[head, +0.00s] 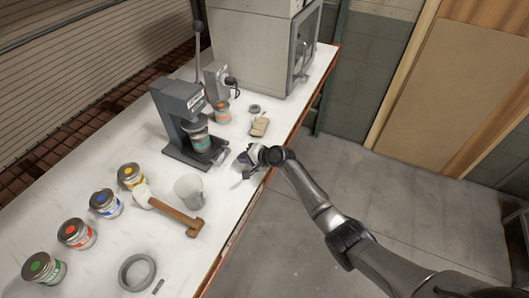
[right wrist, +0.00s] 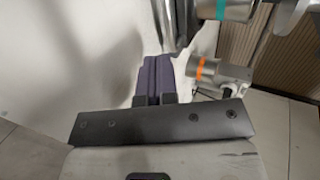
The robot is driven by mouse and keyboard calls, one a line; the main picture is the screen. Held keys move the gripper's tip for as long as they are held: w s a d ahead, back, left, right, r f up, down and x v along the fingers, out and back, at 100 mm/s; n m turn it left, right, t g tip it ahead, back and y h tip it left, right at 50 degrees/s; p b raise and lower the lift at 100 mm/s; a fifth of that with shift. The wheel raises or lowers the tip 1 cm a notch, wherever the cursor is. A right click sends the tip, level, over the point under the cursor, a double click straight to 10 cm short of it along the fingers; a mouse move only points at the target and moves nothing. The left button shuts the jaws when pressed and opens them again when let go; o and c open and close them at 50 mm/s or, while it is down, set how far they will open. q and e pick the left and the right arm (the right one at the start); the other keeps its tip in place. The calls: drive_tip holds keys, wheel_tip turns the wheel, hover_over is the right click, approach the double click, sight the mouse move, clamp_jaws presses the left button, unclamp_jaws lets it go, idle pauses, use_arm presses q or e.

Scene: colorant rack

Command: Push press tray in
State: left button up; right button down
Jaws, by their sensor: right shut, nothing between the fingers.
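The dark grey press (head: 178,105) stands on the white bench, with an upright lever (head: 197,40). Its flat press tray (head: 213,160) sticks out at the base toward the bench's right edge. A metal can with a teal mark (head: 199,140) stands on the tray under the press head; it also shows at the top of the right wrist view (right wrist: 225,8). My right gripper (head: 241,163) is low over the bench, just right of the tray's outer end. Its purple fingers (right wrist: 154,78) are shut and empty. I cannot tell whether they touch the tray. My left gripper is out of view.
An orange-marked can (head: 222,113), a small brown object (head: 259,127) and a grey ring (head: 254,109) lie behind my gripper. A large cabinet (head: 258,45) fills the back.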

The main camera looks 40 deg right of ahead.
drive_tip(key=p+v, duration=0.1)
drive_tip(key=v, duration=0.5)
drive_tip(key=shift+s+d+r, duration=0.15)
drive_tip(key=shift+s+d, duration=0.05)
drive_tip(key=shift+s, duration=0.1)
drive_tip(key=shift+s+d+r, duration=0.25)
drive_tip(key=shift+s+r, duration=0.15)
drive_tip(key=shift+s, duration=0.2)
